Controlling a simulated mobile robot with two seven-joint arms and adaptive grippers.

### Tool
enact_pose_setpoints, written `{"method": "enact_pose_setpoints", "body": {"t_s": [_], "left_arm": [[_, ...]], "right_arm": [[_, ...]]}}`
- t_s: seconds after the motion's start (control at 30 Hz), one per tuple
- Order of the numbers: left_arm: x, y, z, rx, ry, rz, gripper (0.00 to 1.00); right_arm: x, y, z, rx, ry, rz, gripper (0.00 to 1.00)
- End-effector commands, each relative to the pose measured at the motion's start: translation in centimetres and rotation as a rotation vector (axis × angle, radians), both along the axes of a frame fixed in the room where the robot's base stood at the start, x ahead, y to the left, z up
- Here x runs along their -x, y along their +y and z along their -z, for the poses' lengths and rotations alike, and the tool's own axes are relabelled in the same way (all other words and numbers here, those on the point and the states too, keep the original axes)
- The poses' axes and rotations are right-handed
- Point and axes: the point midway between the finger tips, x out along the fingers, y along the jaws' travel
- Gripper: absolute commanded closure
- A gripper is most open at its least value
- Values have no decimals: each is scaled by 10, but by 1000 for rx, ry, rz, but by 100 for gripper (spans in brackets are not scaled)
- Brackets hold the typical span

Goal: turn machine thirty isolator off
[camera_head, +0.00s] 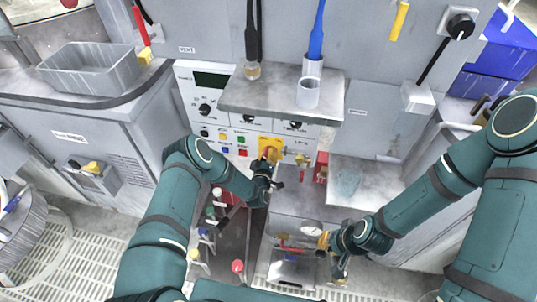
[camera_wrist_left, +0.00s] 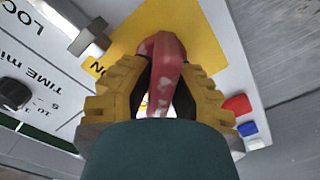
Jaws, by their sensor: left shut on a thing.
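A red isolator handle (camera_wrist_left: 163,65) stands on a yellow plate (camera_wrist_left: 205,30) in the left wrist view. The plate also shows on the white control panel (camera_head: 264,142) in the head view. My left gripper (camera_head: 270,160) is at this plate. In the wrist view its yellow ribbed fingers (camera_wrist_left: 155,95) are shut on the red handle, one on each side.
A metal shelf (camera_head: 280,97) with a cup (camera_head: 308,93) juts out above the panel. Buttons (camera_wrist_left: 238,104) sit close beside the left fingers. Another switch box (camera_head: 92,170) is on the left cabinet. An open recess with bottles lies below.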

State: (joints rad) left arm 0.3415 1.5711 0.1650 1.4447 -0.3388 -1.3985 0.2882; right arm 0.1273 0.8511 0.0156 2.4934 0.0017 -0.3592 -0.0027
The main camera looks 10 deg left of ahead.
Motion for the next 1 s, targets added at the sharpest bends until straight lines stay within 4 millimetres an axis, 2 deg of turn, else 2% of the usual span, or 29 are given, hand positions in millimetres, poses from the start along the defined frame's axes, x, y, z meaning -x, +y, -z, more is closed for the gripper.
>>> {"method": "enact_pose_setpoints", "body": {"t_s": [0.63, 0.67, 0.7, 0.73, 1.0], "left_arm": [[-1, 1, -1, 49, -4, -2, 100], [-1, 1, -1, 49, -4, -2, 74], [-1, 1, -1, 49, -3, -1, 60], [-1, 1, -1, 49, -3, -1, 52], [0, 0, 0, 48, -1, -1, 52]], "right_arm": [[0, 0, 0, 0, 0, 0, 100], [0, 0, 0, 0, 0, 0, 100], [0, 0, 0, 0, 0, 0, 100], [0, 0, 0, 0, 0, 0, 100], [0, 0, 0, 0, 0, 0, 100]]}}
